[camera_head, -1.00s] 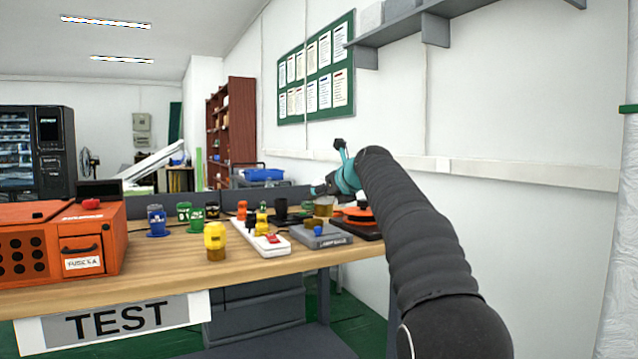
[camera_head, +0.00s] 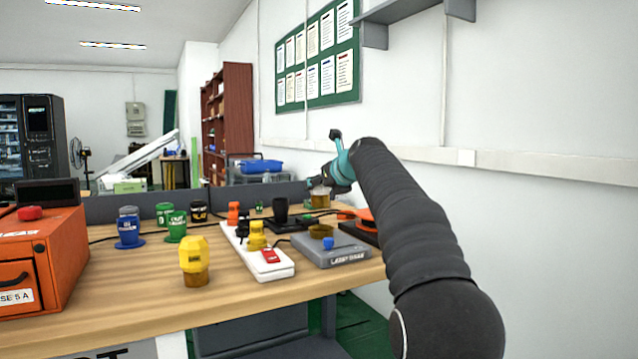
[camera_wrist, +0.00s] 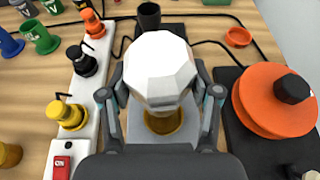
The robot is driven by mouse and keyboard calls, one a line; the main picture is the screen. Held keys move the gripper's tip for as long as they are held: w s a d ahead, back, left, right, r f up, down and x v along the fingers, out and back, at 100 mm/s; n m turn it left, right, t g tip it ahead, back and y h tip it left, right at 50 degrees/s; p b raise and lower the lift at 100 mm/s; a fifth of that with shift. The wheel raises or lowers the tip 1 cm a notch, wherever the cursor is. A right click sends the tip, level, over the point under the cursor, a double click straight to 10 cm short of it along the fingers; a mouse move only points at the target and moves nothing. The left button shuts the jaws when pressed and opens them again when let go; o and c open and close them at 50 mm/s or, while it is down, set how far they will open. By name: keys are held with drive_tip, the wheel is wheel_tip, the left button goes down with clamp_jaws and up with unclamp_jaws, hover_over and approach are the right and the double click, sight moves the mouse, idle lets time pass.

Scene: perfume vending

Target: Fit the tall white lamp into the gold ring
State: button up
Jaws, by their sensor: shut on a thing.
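My gripper (camera_wrist: 160,98) is shut on a tall white lamp (camera_wrist: 160,62), a faceted white body that shows large in the wrist view. In the head view, my gripper (camera_head: 322,188) holds it over the back right of the table, with an amber-gold lower end (camera_head: 320,201) visible. The gold ring (camera_head: 321,231) sits on a grey block (camera_head: 332,251) in front of and below the held lamp in that view. In the wrist view, gold shows just under the lamp; I cannot tell whether it is lamp or ring. The lamp appears apart from the ring.
A white power strip (camera_head: 262,262) with a red switch and plugs lies left of the block. An orange reel (camera_wrist: 275,100) on a black plate is at the right. A black cup (camera_wrist: 149,15) stands behind. A yellow lamp (camera_head: 194,258) and an orange box (camera_head: 35,255) stand farther left.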

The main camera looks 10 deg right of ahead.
sight(325, 201)
drive_tip(key=shift+d+f+b, duration=0.15)
drive_tip(key=shift+f+b, duration=0.5)
drive_tip(key=shift+f, duration=0.9)
drive_tip(key=shift+f+b, duration=0.9)
drive_tip(key=shift+b, duration=0.2)
drive_tip(key=shift+s+r+p, duration=0.1)
drive_tip(key=shift+s+p, duration=0.1)
drive_tip(key=shift+p, duration=0.45)
drive_tip(key=shift+f+b, duration=0.9)
drive_tip(key=shift+f, duration=0.55)
idle(0.3)
drive_tip(key=o, duration=1.3)
drive_tip(key=shift+o, duration=0.2)
